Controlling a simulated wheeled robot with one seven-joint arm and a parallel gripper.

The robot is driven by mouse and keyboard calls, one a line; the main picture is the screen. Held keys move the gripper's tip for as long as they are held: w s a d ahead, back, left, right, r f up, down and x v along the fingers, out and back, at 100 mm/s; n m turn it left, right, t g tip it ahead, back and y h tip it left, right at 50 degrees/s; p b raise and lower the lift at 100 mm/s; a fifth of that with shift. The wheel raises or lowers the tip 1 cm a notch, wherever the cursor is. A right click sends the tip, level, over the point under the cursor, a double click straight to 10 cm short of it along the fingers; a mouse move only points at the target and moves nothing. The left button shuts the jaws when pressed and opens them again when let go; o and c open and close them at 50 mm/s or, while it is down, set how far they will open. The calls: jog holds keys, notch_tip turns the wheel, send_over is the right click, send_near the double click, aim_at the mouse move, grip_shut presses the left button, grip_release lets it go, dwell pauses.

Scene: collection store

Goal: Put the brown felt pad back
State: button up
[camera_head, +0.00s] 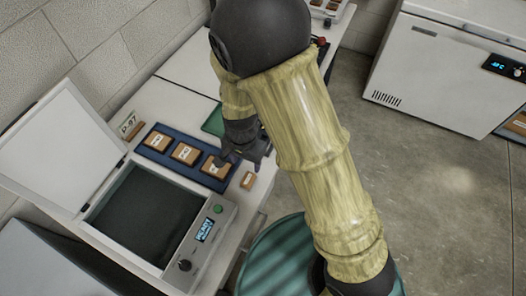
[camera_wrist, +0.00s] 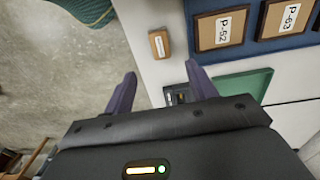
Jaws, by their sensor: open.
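A small brown block with a pale strip on top (camera_head: 248,180) lies on the white bench, just beside the right end of a blue tray (camera_head: 149,153). It may be the brown felt pad; I cannot make out its material. It also shows in the wrist view (camera_wrist: 159,44), beyond the fingertips and roughly between them. The tray holds three brown labelled pieces; P-52 (camera_wrist: 222,29) and P-63 (camera_wrist: 290,17) show in the wrist view. My gripper (camera_head: 242,161) is open and empty, above the bench near the tray's right end, and partly hides it.
A scanner-like device (camera_head: 207,232) with a raised lid (camera_head: 62,150) and a display reading READY stands in front of the tray. A green flat piece (camera_head: 212,121) lies behind the tray. A teal round thing (camera_head: 270,262) stands below the bench. A white cabinet (camera_head: 440,65) stands at right.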

jog(key=d+r+n+t, duration=0.1)
jog(key=d+r, duration=0.3)
jog(key=d, duration=0.3)
jog(key=s+d+r+n, duration=0.1)
jog(key=d+r+n, duration=0.1)
jog(key=d+r, duration=0.3)
jog(key=d+r+n+t, duration=0.1)
jog(key=d+r, duration=0.3)
jog(key=d, duration=0.6)
jog(key=shift+s+d+r+n+t, duration=0.15)
jog(key=shift+s+r+n+t, duration=0.05)
jog(key=shift+r+n+t, duration=0.1)
